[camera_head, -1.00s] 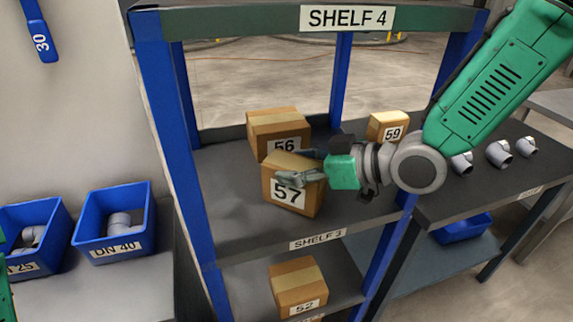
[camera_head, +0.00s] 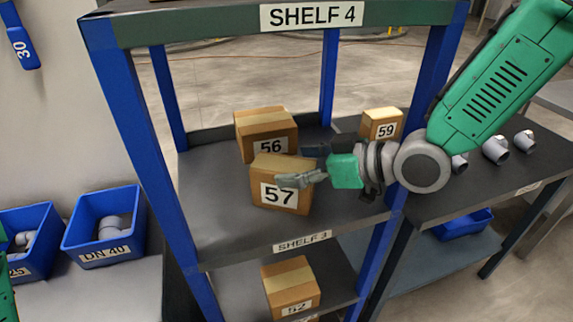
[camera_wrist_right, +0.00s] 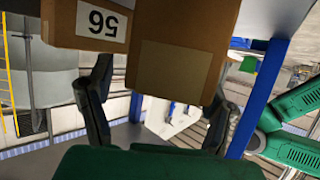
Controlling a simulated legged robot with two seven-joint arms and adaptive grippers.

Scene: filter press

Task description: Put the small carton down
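The small carton labelled 57 (camera_head: 272,170) stands level on the shelf board marked SHELF 3, in front of carton 56 (camera_head: 262,128). My right gripper (camera_head: 308,166) reaches in from the right. Its near finger lies across the front of carton 57 and its far finger is behind, spread away from it. In the right wrist view, carton 57 (camera_wrist_right: 178,70) is between the fingers, with a gap beside the left finger, so the gripper looks open. The right finger is very near or touching the carton. My left gripper is out of view.
Carton 59 (camera_head: 381,124) stands to the right behind my gripper. Carton 52 (camera_head: 291,284) is on the lower shelf. Blue posts (camera_head: 140,150) frame the shelf. The shelf board (camera_head: 225,225) is bare at left and front. Blue bins (camera_head: 105,222) stand at the left.

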